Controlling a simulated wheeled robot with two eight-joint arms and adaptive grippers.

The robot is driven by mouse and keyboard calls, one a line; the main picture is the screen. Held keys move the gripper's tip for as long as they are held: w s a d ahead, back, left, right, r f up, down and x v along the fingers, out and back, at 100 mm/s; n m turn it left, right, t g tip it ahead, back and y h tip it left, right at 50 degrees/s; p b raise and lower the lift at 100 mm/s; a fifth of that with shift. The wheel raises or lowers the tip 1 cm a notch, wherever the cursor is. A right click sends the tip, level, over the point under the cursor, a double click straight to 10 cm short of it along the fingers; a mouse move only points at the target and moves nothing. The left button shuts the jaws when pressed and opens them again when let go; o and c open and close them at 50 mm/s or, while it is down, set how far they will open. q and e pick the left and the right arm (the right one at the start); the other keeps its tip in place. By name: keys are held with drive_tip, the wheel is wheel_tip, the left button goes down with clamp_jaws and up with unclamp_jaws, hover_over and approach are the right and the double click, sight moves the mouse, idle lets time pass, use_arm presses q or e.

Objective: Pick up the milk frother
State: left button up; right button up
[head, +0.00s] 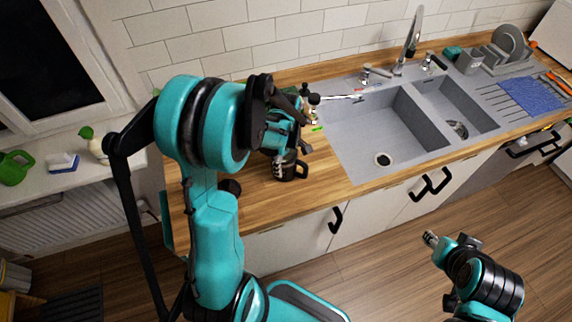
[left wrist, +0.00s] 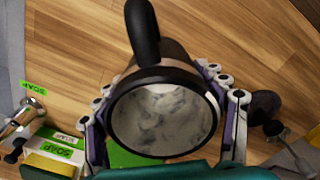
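The milk frother appears to be the dark jug (head: 290,171) with a black handle on the wooden counter. In the left wrist view the jug (left wrist: 163,118) shows its open mouth, black rim and grey-white inside, with its handle pointing up the picture. My left gripper (head: 282,161) is down at the jug. In the left wrist view its fingers (left wrist: 165,75) lie on either side of the jug, close to its wall; whether both press on it is unclear. The jug's base is hidden. My right gripper (head: 431,239) is over the floor, away from the counter, too small to read.
Behind my left gripper are a chrome tap (left wrist: 22,117), green SOAP labels (left wrist: 57,149) and a yellow sponge-like block (left wrist: 50,166). The sink (head: 378,130) lies to the right. A dark round item (left wrist: 264,106) is near the right finger. Counter right of the jug is clear.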

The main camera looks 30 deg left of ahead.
use_arm(q)
drive_tip(key=shift+c, duration=1.4)
drive_tip(key=shift+r, duration=0.2)
